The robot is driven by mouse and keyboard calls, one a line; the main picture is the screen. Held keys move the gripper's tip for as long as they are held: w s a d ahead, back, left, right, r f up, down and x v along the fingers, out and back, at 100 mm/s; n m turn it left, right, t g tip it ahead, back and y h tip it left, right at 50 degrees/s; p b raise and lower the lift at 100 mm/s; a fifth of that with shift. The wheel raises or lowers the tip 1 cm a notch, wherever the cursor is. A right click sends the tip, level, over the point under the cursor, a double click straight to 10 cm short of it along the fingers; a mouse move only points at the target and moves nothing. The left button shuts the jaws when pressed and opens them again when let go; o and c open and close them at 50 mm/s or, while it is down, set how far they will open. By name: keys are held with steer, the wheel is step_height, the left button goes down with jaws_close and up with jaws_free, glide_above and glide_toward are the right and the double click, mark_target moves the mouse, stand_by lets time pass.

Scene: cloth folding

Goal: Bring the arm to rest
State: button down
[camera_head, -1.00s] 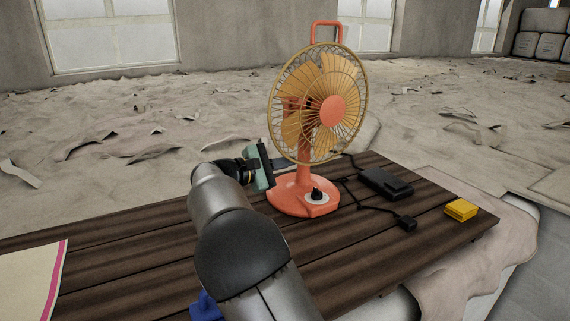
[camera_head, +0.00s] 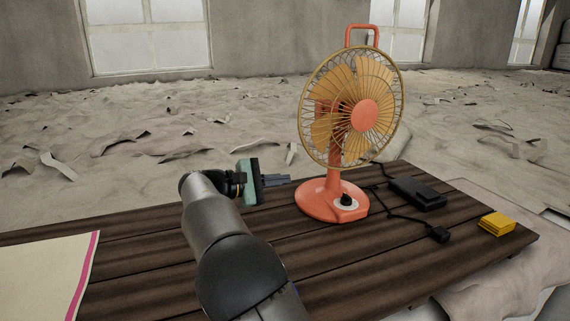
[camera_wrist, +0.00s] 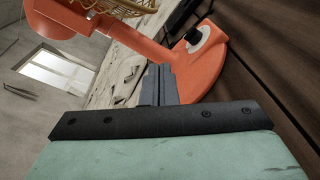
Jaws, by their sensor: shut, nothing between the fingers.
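My gripper (camera_head: 283,179) shows in the head view at the end of my arm, above the wooden table. Its fingers point right, toward the base of the orange fan (camera_head: 333,201), with a small gap in this view. In the wrist view my gripper (camera_wrist: 158,72) has its two grey fingers together with nothing between them. The fan's orange base (camera_wrist: 204,68) appears just beyond the fingertips. A cream cloth with a pink edge (camera_head: 42,277) lies at the table's left end, away from my gripper.
The dark plank table (camera_head: 150,259) is bare between the cloth and my arm. A black box (camera_head: 417,193) with a cable and a yellow block (camera_head: 497,223) lie right of the fan. Rubble covers the floor behind.

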steer(key=s+d+f+m+g+y, duration=0.1)
steer(key=s+d+y, duration=0.1)
steer(key=s+d, duration=0.2)
steer(key=s+d+f+m+g+y, duration=0.1)
steer(key=s+d+f+g+y, duration=0.1)
steer(key=s+d, duration=0.3)
steer(key=s+d+f+m+g+y+p, duration=0.1)
steer(key=s+d+f+m+g+y, duration=0.1)
steer(key=d, duration=0.5)
steer(key=shift+s+y, duration=0.6)
steer(key=shift+s, duration=0.8)
steer(key=s+y, duration=0.1)
steer(key=s, duration=0.2)
steer(key=s+f+m+g+y, duration=0.1)
steer(key=s, duration=0.3)
steer(key=s+d+f+m+y, duration=0.1)
steer(key=s, duration=0.2)
steer(key=shift+s+f+y, duration=0.15)
steer(key=shift+s+y, duration=0.15)
steer(key=shift+s, duration=0.05)
steer(key=s+f+m+y, duration=0.2)
steer(key=s+f+m, duration=0.1)
steer(key=s, duration=0.4)
steer(key=s+f+m+y+b, duration=0.1)
steer(key=s+f+m+y, duration=0.1)
steer(key=s+f+m, duration=0.2)
steer(key=s+f, duration=0.2)
steer(key=s, duration=0.2)
steer(key=shift+f, duration=0.15)
